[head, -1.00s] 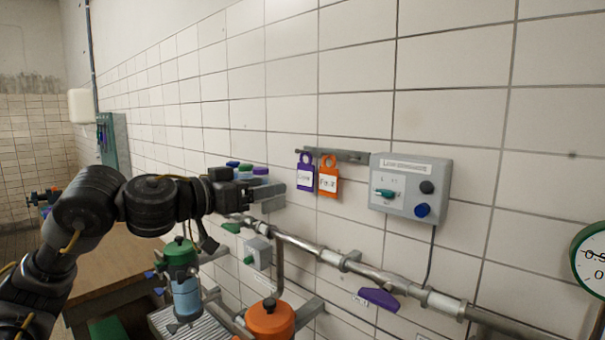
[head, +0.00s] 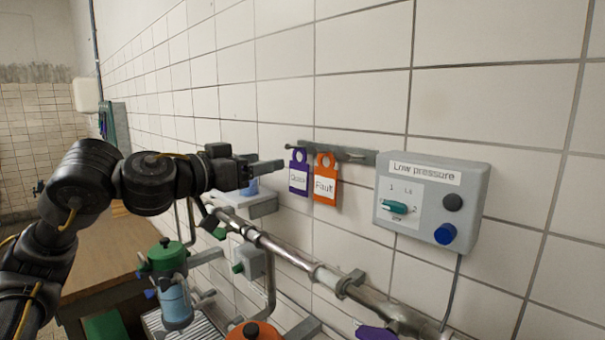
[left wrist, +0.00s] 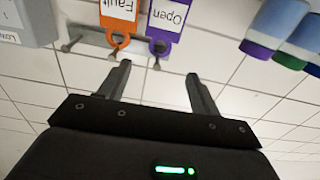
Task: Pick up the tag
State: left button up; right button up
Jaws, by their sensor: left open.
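Two tags hang side by side from a grey wall rail (head: 357,154). The purple tag (head: 299,175) is on the left and the orange "Fault" tag (head: 325,182) on the right. My left gripper (head: 280,166) is open and empty, just left of the purple tag in the head view. The left wrist view is upside down; there the purple tag reads "Open" (left wrist: 166,20) and the orange tag (left wrist: 117,18) is beside it. Both tags lie beyond my open fingers (left wrist: 155,72), apart from them. My right gripper is not in view.
A grey "Low pressure" box (head: 430,205) with a switch and buttons is right of the tags. A metal pipe (head: 290,257) runs below them. Blue cylinders with coloured caps (left wrist: 280,25) stand close to my gripper. A green-topped pump (head: 168,260) is lower down.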

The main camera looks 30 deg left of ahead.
aim_at(299, 169)
pick_arm(q)
jog(key=b+x, duration=0.1)
jog(key=x, duration=0.8)
jog(key=shift+w+d+f+b, duration=0.15)
jog(key=shift+w+b, duration=0.15)
jog(key=shift+b, duration=0.1)
jog(key=shift+s, duration=0.25)
jog(key=shift+c, duration=0.3)
jog(key=shift+w, duration=0.1)
jog(key=c, duration=1)
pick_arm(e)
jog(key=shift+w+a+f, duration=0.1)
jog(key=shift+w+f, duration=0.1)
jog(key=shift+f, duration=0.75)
